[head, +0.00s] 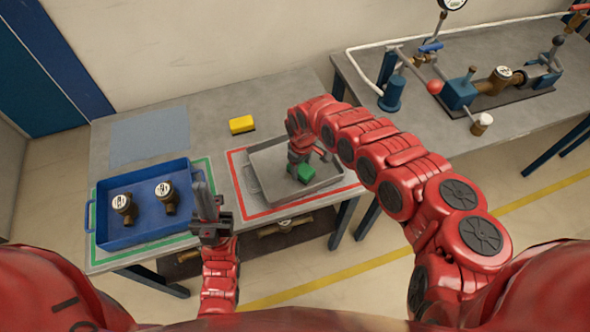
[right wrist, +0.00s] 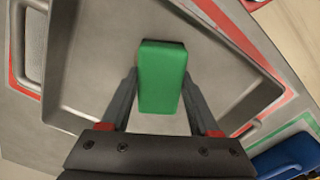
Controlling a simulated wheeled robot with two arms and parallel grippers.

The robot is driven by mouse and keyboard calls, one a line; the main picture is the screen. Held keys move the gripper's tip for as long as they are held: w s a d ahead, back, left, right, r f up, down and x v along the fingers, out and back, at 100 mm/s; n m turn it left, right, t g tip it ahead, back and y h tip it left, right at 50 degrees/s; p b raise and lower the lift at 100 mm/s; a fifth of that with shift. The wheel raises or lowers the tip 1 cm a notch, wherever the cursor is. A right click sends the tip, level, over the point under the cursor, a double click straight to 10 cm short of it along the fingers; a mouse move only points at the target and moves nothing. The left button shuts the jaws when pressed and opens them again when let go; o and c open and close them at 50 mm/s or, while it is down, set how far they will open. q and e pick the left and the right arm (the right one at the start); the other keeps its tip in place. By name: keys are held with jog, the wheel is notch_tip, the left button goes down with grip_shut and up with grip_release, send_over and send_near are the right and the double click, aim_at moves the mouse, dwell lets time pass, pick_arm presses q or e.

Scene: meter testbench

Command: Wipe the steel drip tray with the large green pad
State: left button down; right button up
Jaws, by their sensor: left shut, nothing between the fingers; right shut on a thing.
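The steel drip tray (head: 262,168) lies inside a red outline on the grey table; its floor and walls also fill much of the right wrist view (right wrist: 85,60). My right gripper (right wrist: 162,90) is shut on the green pad (right wrist: 162,62), over the inside of the tray. In the head view the green pad (head: 305,172) shows low over the tray floor, partly hidden by my arm; I cannot tell whether it touches the floor. My left gripper (head: 205,193) is shut and empty, near the table's front edge between the blue tray and the drip tray.
A blue tray (head: 145,240) with two brass meters (head: 122,203) stands at left inside a green outline. A yellow block (head: 242,125) lies behind the drip tray. A flat blue-grey patch (head: 150,137) is at back left. A bench with piping (head: 480,90) stands at right.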

jog(key=shift+w+d, duration=0.15)
jog(key=shift+d, duration=0.2)
jog(key=shift+d+f, duration=0.1)
jog(key=shift+f, duration=0.05)
jog(key=shift+s+a+f, duration=0.1)
jog(key=shift+s+a, duration=0.25)
jog(key=shift+a, duration=0.35)
jog(key=shift+s+a, duration=0.3)
jog(key=shift+a, duration=0.35)
jog(key=shift+s+a, duration=0.2)
jog(key=shift+a, duration=0.15)
jog(key=shift+c, duration=0.6)
notch_tip(320, 180, up, 6)
jog(key=p, duration=0.4)
jog(key=shift+w+p, duration=0.15)
jog(key=shift+p, duration=0.15)
